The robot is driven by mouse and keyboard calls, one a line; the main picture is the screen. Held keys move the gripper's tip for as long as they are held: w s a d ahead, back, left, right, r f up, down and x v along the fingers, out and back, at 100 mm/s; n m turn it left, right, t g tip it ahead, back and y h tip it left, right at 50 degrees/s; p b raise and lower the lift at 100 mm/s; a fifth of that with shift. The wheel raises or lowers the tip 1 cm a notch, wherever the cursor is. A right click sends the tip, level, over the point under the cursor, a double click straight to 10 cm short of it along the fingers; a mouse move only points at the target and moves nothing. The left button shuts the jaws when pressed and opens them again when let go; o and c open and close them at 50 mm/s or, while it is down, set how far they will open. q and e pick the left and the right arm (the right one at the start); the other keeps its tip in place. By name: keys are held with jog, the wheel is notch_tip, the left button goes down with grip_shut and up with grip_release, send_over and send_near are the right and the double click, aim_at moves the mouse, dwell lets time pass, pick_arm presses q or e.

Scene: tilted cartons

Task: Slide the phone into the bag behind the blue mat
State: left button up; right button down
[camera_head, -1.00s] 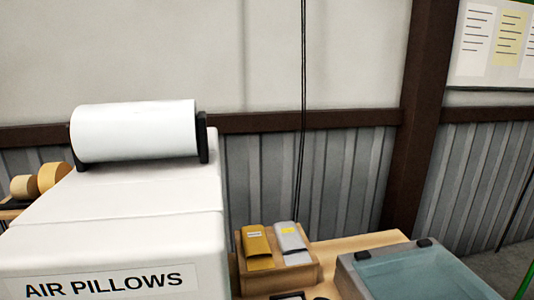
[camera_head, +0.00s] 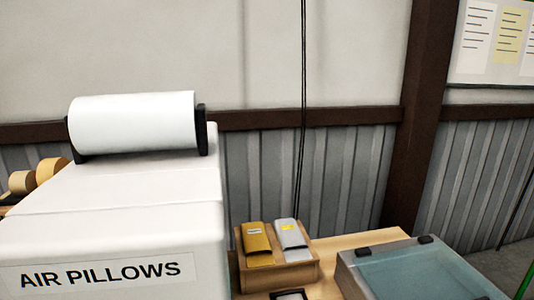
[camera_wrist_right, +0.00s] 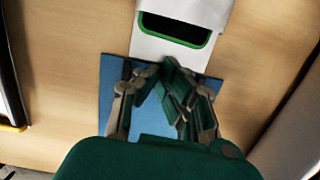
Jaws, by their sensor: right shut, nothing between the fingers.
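The blue mat (camera_wrist_right: 113,92) lies on the wooden table in the right wrist view. The white bag (camera_wrist_right: 146,46) lies behind it, against its far edge. A dark, green-rimmed rounded shape, apparently the phone (camera_wrist_right: 175,29), lies on the bag's near white lip, and its far part is hidden under the bag's upper layer. My right gripper (camera_wrist_right: 170,65) is shut and empty over the mat, its fingertips just in front of the bag's near edge. Whether they touch it I cannot tell. My left gripper is in neither view.
A white air-pillow machine (camera_head: 110,235) with a white roll stands at left in the head view. Beside it a cardboard box (camera_head: 290,275) holds a yellow and a grey packet. A grey bin with a clear bluish lid (camera_head: 410,272) stands at right. Bare table flanks the mat.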

jog(key=shift+r+p, duration=0.2)
jog(key=shift+p, duration=0.2)
jog(key=shift+w, duration=0.1)
dwell(0.8)
jog(key=shift+w+f+b, duration=0.1)
jog(key=shift+w+b, duration=0.1)
jog(key=shift+b, duration=0.15)
jog(key=shift+w+a+b, duration=0.15)
jog(key=shift+w+b, duration=0.3)
jog(key=shift+w, duration=0.2)
jog(key=shift+w+a+b, duration=0.15)
jog(key=shift+w+b, duration=0.25)
jog(key=shift+w, duration=0.25)
jog(key=shift+s+d+r+p, duration=0.2)
jog(key=shift+s+p, duration=0.4)
jog(key=shift+p, duration=0.25)
notch_tip(320, 180, up, 8)
jog(key=p, duration=0.7)
jog(key=shift+a+f, duration=0.1)
